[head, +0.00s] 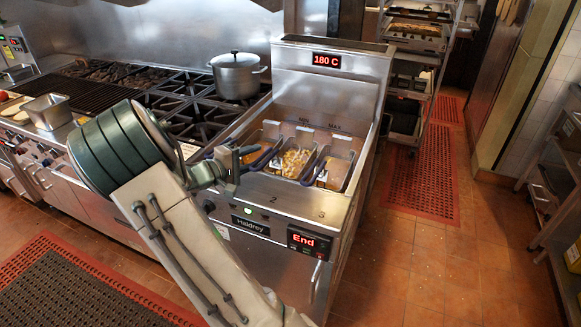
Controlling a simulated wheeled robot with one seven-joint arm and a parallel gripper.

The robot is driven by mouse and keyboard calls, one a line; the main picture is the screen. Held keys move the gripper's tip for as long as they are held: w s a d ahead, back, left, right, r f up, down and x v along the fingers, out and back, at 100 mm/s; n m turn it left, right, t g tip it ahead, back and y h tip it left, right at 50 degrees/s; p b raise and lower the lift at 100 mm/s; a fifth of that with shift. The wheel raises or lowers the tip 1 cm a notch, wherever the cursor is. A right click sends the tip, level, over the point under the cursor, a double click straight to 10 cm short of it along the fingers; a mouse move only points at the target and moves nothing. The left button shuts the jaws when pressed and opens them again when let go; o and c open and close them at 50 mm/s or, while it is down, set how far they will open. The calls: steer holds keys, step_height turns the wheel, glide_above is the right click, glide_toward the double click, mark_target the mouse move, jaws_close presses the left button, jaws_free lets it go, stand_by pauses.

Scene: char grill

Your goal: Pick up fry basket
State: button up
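Three wire fry baskets sit side by side in the steel fryer (330,85). The left basket (253,141) and the middle basket (295,163) hold golden food. The right basket (336,173) also shows some golden-brown content. Dark handles stick out over the fryer's front edge. My gripper (233,168) is at the fryer's front left, close to the left basket's handle. Its fingers are small and partly hidden by the wrist, so I cannot tell whether they touch the handle or how far apart they are.
A lidded pot (237,76) stands on the stove burners left of the fryer. A metal pan (47,111) is on the counter at far left. A wheeled rack (412,75) stands behind right. Tiled floor with red mats (425,185) is clear to the right.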

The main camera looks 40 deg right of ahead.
steer(key=d, duration=0.2)
steer(key=shift+d+f, duration=0.25)
steer(key=shift+d, duration=0.15)
steer(key=shift+s, duration=0.1)
jaws_close()
steer(key=shift+r, duration=0.1)
stand_by(0.8)
